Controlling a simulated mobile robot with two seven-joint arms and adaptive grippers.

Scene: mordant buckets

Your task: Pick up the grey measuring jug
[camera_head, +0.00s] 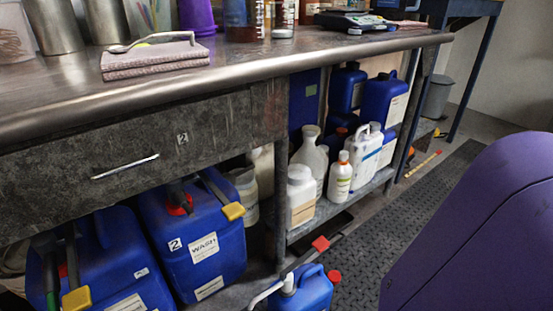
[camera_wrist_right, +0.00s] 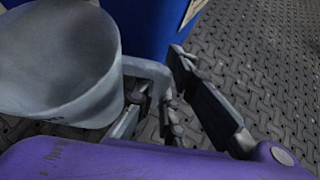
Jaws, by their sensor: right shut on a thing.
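The grey measuring jug (camera_wrist_right: 65,60) fills the left of the right wrist view, its wide, round shape cut off by the frame edge. Its handle (camera_wrist_right: 148,68) sticks out to the right. My right gripper (camera_wrist_right: 160,102) is shut on this handle, with its dark finger links around it. I cannot make out the jug in the head view. My right gripper does not show there, and my left gripper is in neither view.
A blue container (camera_wrist_right: 150,25) is close behind the jug, above patterned floor plate. In the head view, a metal bench (camera_head: 230,85) spans the scene; white bottles (camera_head: 365,152) stand on its lower shelf. Blue canisters (camera_head: 190,232) stand below, and one blue can (camera_head: 305,292) is at the front.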

